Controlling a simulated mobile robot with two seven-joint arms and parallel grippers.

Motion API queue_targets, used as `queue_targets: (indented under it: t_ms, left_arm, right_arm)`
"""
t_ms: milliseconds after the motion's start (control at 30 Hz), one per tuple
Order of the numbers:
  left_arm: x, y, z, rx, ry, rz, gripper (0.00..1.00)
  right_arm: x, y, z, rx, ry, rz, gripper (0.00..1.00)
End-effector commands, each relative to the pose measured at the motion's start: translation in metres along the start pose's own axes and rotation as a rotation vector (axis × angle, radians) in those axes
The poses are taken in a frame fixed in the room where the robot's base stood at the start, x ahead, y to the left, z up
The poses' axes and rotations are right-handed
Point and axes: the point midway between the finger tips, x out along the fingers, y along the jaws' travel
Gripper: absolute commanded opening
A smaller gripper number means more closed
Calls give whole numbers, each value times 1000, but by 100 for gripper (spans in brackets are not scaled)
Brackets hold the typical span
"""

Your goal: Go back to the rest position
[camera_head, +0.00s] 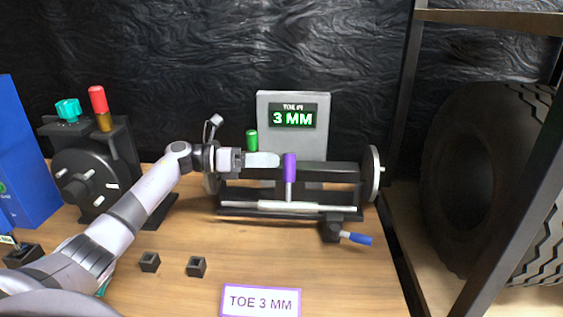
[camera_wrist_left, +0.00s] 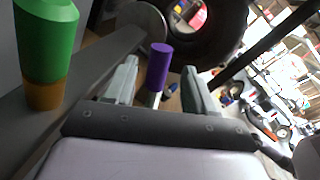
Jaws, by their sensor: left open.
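My left gripper (camera_head: 270,160) reaches in from the left over the black toe rig (camera_head: 335,172), its fingertips at the purple handle (camera_head: 290,168). In the left wrist view the open fingers (camera_wrist_left: 160,85) stand on either side of the purple handle (camera_wrist_left: 159,66), with gaps on both sides. The handle stands upright on a thin metal stem. My right gripper is in neither view.
A green-capped lever (camera_head: 252,140) stands close by my left gripper. A display (camera_head: 293,117) reads "TOE IN 3 MM". A black hub unit (camera_head: 90,175), small black sockets (camera_head: 149,262) and a blue-handled lever (camera_head: 356,238) are around. A tyre rack (camera_head: 470,170) stands right.

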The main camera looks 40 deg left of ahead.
Motion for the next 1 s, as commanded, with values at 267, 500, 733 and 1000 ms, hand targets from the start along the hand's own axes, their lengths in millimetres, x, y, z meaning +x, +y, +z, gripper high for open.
queue_targets:
  t_ms: [267,500,733,1000]
  left_arm:
    - [-14,-1,0,1,1,-2,55]
    - [-14,0,0,1,1,-1,55]
    - [-14,-1,2,1,0,-1,55]
    - [-18,-22,50,2,0,-1,55]
  right_arm:
    - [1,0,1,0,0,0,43]
    - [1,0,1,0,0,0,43]
    - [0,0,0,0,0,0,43]
    - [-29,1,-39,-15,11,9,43]
